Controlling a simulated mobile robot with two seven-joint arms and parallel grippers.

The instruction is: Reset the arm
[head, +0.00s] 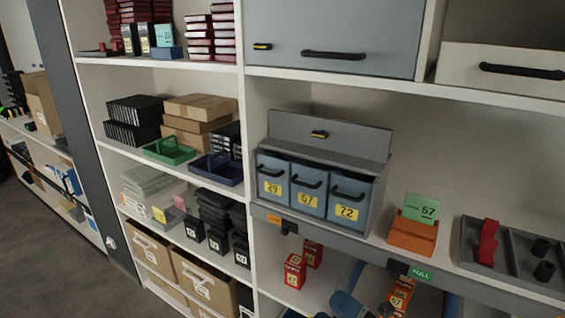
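The task names no object. Some blue rounded shapes (345,302) show at the bottom edge, low in front of the lower shelf.
A white shelf unit fills the view. A grey cabinet with drawers numbered 29, 67 and 72 (311,196) stands mid-shelf. Right of it are an orange holder (413,233) with a green 57 card and a grey tray (519,270). Cartons (203,280) stand low left; floor (50,245) is clear.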

